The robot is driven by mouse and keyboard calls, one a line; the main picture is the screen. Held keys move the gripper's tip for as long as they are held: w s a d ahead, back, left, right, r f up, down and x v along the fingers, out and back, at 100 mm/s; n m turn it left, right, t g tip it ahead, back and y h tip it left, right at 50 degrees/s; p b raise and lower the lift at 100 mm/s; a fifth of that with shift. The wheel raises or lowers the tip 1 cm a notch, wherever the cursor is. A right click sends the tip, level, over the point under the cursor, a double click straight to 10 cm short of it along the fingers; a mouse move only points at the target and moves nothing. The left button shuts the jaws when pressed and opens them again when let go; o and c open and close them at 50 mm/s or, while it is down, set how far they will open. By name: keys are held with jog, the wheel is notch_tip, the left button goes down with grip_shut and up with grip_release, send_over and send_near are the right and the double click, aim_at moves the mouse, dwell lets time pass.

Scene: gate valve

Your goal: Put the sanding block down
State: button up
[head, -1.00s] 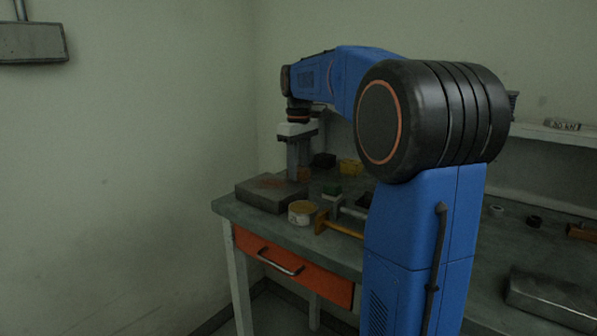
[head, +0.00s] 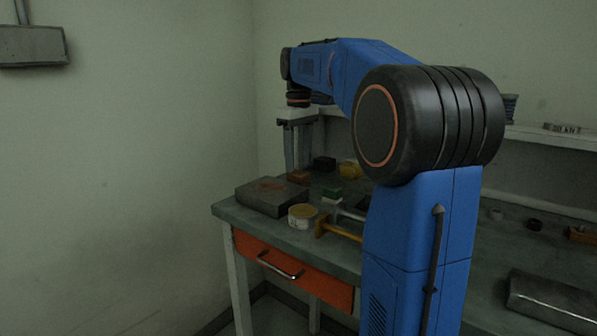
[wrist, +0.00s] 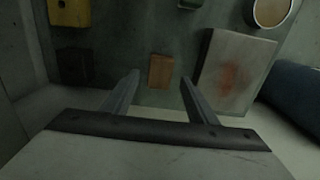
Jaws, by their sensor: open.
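The sanding block, which I take to be the small orange-brown block (head: 299,176), rests on the workbench behind the grey metal slab. In the wrist view the block (wrist: 161,71) lies flat on the bench, beyond and between my fingertips, with clear space on both sides. My gripper (head: 298,162) points down above the block. In the wrist view its two fingers (wrist: 160,84) are spread apart, with nothing held between them.
A rust-stained metal slab (head: 268,197) lies close to the block. A black box (head: 324,163), a yellow box (head: 349,169), a green-and-white block (head: 332,194), a round tin (head: 302,215) and a yellow-handled tool (head: 337,230) are nearby. Walls stand behind and left of the workbench (head: 232,210).

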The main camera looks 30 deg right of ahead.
aim_at(298, 172)
notch_tip(298, 172, up, 7)
dwell(0.3)
dwell(0.5)
